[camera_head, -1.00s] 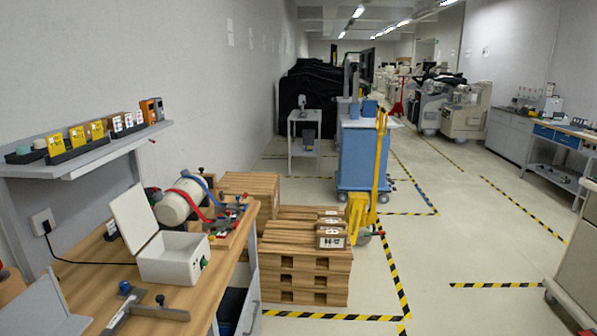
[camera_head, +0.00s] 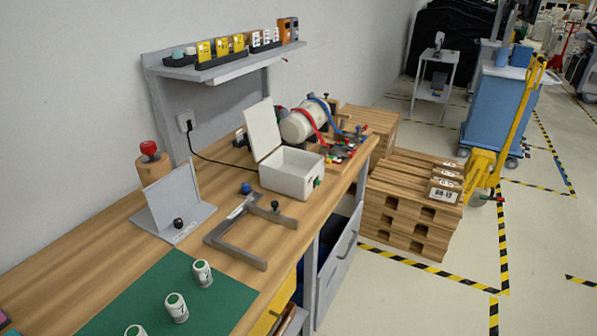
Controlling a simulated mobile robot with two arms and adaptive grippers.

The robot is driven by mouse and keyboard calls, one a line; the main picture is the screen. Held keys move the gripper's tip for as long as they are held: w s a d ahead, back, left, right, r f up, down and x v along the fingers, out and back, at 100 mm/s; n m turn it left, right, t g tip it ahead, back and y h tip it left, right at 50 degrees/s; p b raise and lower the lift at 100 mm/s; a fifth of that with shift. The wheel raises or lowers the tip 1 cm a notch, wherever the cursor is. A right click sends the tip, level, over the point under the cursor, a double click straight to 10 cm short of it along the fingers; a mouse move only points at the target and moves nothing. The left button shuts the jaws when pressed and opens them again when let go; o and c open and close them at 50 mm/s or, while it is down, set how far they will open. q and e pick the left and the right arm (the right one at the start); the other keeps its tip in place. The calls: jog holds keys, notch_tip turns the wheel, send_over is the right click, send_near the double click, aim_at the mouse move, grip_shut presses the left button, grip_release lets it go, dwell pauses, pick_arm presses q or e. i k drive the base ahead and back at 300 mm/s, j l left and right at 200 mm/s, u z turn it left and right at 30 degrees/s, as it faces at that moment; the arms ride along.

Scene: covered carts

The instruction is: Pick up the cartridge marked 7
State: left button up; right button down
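One cartridge (camera_head: 202,273) is farthest back. A second cartridge (camera_head: 176,307) is nearer, and a dark mark on its side is too small to read surely. A third cartridge (camera_head: 135,331) is cut off by the bottom edge, so its mark is hidden. I cannot tell which one bears the 7. Neither of my grippers is in view.
On the bench behind the mat are a grey angled bracket (camera_head: 173,207), a metal clamp frame (camera_head: 238,243) and an open white box (camera_head: 291,172). A wall shelf (camera_head: 216,68) holds small yellow and orange items. Wooden pallets (camera_head: 412,208) stand right of the bench.

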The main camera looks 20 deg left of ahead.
aim_at(175, 305)
jog(key=u, duration=1.7)
jog(key=l, duration=0.35)
jog(key=k+l, duration=0.15)
jog(key=l, duration=0.2)
